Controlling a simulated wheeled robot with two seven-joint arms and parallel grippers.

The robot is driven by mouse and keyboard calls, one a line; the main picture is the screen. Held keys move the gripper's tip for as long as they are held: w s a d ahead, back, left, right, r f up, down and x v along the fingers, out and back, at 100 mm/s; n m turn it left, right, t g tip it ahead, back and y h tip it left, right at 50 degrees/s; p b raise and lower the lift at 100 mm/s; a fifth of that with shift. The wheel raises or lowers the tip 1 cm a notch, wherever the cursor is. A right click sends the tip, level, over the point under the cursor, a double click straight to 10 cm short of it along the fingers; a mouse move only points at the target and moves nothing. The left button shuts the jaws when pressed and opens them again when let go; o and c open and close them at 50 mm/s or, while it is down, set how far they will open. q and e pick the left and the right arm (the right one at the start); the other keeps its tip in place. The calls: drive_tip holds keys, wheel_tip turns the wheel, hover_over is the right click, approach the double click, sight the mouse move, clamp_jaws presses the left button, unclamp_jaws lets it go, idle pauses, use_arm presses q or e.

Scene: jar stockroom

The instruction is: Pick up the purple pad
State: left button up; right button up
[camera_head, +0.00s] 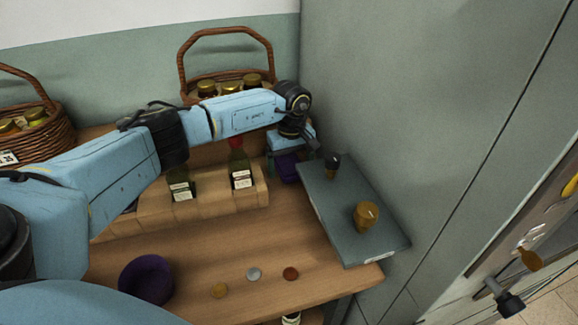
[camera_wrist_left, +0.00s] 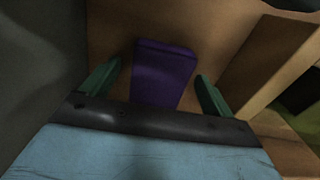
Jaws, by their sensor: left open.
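The purple pad (camera_head: 287,167) lies on the wooden table, between the bottle holder and the grey slab, partly hidden by my left gripper in the head view. In the left wrist view the purple pad (camera_wrist_left: 163,75) lies between the two green fingers, with a gap on each side. My left gripper (camera_wrist_left: 158,88) is open and empty, pointing down at the pad. It also shows in the head view (camera_head: 290,166). I cannot tell the exact height of the fingers above the table. My right gripper does not show clearly in these frames.
A wooden holder (camera_head: 215,203) with bottles stands left of the pad. A purple bowl (camera_head: 147,279) and small discs sit in front. A basket (camera_head: 184,72) stands behind.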

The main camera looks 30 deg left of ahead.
sight(291, 165)
use_arm(q)
drive_tip(key=shift+r, duration=0.1)
drive_tip(key=c, duration=1.1)
drive_tip(key=shift+o, duration=0.2)
wheel_tip(291, 165, up, 10)
